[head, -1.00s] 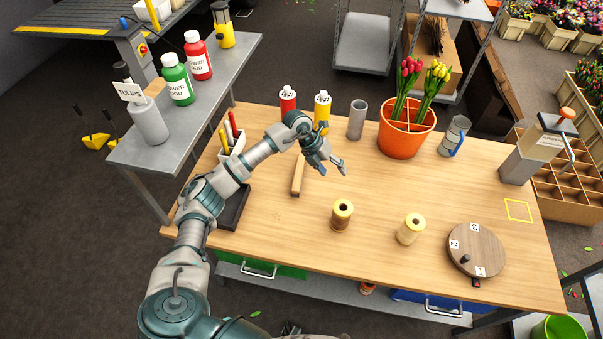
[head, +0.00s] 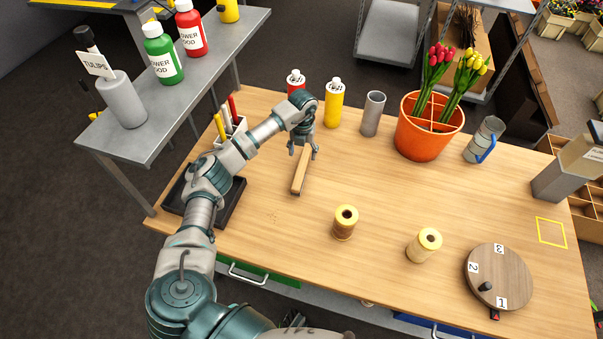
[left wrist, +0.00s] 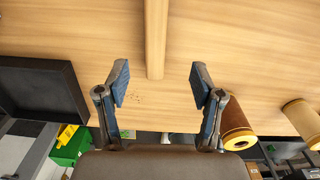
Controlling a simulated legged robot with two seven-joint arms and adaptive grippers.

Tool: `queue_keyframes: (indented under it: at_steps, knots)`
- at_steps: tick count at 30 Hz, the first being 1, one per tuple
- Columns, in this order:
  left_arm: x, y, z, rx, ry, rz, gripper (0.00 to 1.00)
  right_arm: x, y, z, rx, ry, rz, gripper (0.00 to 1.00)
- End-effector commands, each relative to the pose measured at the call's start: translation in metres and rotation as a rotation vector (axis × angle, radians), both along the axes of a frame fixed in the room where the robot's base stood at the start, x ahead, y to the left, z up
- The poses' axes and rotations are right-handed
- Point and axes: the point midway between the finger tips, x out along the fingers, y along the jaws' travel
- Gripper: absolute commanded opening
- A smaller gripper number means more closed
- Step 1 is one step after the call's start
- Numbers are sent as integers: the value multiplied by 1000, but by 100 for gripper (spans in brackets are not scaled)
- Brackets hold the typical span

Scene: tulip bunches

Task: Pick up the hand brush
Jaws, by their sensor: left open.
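The hand brush (head: 299,178) shows as a long light-wood piece on the workbench, left of the middle. I cannot make out its bristles. My left gripper (head: 302,151) is open and points down over the far end of the brush. In the left wrist view the brush's wooden handle (left wrist: 156,40) comes down from the top edge, between the lines of the two open fingers (left wrist: 157,84). Nothing is held, and I cannot tell how high the fingers are above the wood. My right gripper is not in view.
A black tray (head: 233,205) and a white pen holder (head: 238,128) lie left of the brush. Bottles (head: 333,104) stand behind it. Two twine spools (head: 344,222) are to the right. An orange tulip pot (head: 425,140) stands farther back. The bench's middle is clear.

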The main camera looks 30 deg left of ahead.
Motion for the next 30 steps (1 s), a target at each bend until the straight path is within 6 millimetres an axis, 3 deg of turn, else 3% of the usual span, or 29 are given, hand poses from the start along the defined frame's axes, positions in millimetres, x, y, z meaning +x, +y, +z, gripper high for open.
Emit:
queue_keyframes:
  at_steps: [6, 16, 24, 30]
  knots:
    - [0, 0, -45, -1, 3, 0, 67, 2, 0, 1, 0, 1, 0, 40]
    - [-1, 2, -70, -1, 1, 1, 67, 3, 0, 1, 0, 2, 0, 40]
    - [-1, 7, -109, -3, 1, -1, 67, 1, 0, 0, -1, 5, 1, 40]
    - [-1, 7, -110, -1, 0, -1, 67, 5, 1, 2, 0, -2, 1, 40]
